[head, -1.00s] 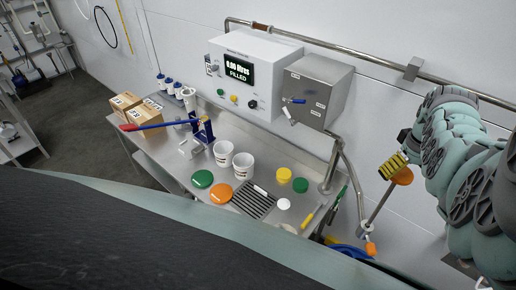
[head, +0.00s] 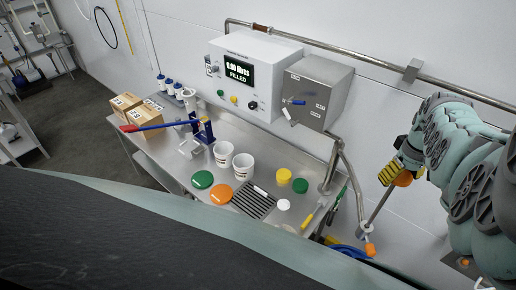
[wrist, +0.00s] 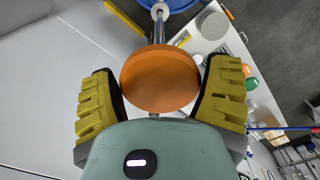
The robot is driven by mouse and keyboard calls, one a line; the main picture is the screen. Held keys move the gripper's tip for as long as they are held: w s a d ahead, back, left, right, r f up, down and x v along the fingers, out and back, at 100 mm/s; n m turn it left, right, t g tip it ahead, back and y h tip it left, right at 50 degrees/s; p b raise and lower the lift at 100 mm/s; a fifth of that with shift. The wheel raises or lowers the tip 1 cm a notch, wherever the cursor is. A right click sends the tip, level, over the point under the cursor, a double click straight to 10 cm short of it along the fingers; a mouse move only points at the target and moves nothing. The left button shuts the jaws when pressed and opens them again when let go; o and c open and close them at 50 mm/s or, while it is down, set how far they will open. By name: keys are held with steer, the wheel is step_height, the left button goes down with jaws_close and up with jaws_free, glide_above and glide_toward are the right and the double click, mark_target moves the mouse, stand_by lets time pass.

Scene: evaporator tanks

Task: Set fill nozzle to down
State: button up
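The fill nozzle is a steel swing pipe (head: 341,163) that comes down from the wall box to a joint at the right end of the bench. From that joint a straight steel rod (head: 379,204) rises to the right and ends in a round orange knob (head: 404,179). My gripper (head: 396,173) has yellow ribbed fingers and is at this knob. In the wrist view the knob (wrist: 160,80) lies between my two spread fingers (wrist: 160,90), with slight gaps seeming to remain at its sides. Contact is hard to tell. The knob partly hides the rod (wrist: 158,30).
The steel bench (head: 185,165) holds white cups (head: 243,166), coloured lids (head: 202,179), a blue lever press (head: 203,129) and boxes (head: 125,104). A control box (head: 254,68) reads FILLED. A steel box (head: 317,88) and pipe (head: 385,68) are on the wall. A blue hose (head: 348,252) lies below.

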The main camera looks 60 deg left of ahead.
mark_target(368, 227)
steer(key=c, duration=0.8)
step_height(368, 227, down, 26)
steer(key=b, duration=2.6)
steer(key=shift+d, duration=0.1)
steer(key=o, duration=1.3)
steer(key=shift+c, duration=0.2)
steer(key=shift+r, duration=0.1)
step_height(368, 227, up, 12)
